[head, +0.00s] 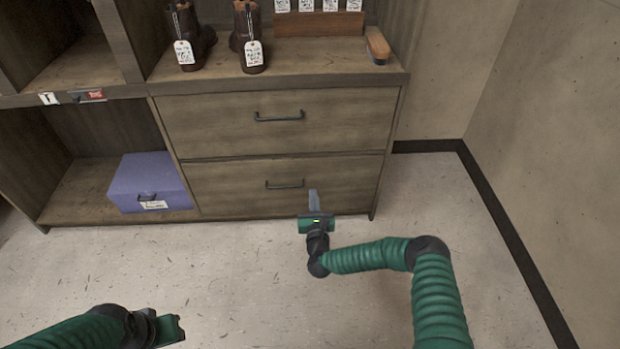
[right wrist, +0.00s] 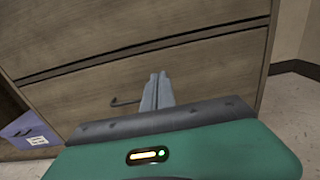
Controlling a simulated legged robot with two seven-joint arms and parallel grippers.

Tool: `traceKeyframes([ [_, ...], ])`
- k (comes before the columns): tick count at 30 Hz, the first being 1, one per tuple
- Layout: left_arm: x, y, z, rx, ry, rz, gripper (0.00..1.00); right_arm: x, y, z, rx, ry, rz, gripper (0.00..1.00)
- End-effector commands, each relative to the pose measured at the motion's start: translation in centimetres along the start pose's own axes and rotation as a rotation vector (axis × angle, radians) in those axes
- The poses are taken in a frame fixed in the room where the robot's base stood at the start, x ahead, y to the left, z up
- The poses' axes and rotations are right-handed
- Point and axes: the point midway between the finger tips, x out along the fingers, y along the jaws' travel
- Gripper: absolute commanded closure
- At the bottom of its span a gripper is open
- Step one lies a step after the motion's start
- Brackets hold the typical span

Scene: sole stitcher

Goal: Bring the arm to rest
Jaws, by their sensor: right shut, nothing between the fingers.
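My right gripper (head: 313,199) is shut and empty. In the head view it is in front of the lower drawer (head: 230,192), just right of and below its dark handle (head: 285,184). In the right wrist view its fingers (right wrist: 157,90) are together, with the lower handle (right wrist: 125,101) showing just left of them. I cannot tell whether the fingertips touch the drawer front. My left arm (head: 100,328) shows at the lower left of the head view. Its fingers are not clearly visible.
The upper drawer (head: 280,122) is closed, with boots (head: 190,36) and a brush (head: 377,45) on the top above it. A purple box (head: 150,183) sits in the lower left compartment. A wall (head: 560,140) stands at the right. The floor (head: 240,280) between my arms is clear.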

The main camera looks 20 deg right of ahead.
Motion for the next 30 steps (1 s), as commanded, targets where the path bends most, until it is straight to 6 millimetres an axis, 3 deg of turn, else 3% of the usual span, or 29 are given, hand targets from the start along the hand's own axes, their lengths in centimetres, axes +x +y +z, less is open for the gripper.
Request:
traceKeyframes([
  [5,-0.1,0.0,0.0,0.0,-0.001,0.0,0.64,-0.3,0.2,0.0,-0.007,0.0,0.006,1.0],
  [8,-0.1,0.0,0.0,0.0,-0.001,0.0,0.64,-0.4,2.5,1.1,-0.118,0.013,0.097,1.0],
  [11,-0.3,0.0,-0.1,0.0,-0.001,0.0,0.64,-1.7,7.9,2.6,-0.431,0.036,0.325,1.0],
  [13,-0.4,0.0,-0.1,0.0,-0.001,0.0,0.64,-4.2,11.5,3.1,-0.75,0.041,0.532,1.0],
  [16,-0.6,0.0,-0.1,0.0,0.0,0.0,0.64,-8.6,13.3,3.2,-1.232,0.023,0.806,1.0],
  [20,-0.8,0.0,-0.2,0.0,0.0,0.0,0.64,-14.4,10.5,4.4,-1.806,-0.02,1.119,1.0],
  [24,-0.9,0.0,-0.2,0.0,0.0,0.0,0.64,-20.3,4.9,7.2,-2.243,-0.064,1.415,1.0],
  [30,-1.1,0.0,-0.3,0.0,0.0,0.0,0.64,-27.7,-1.0,11.2,-2.521,-0.159,1.749,1.0],
])
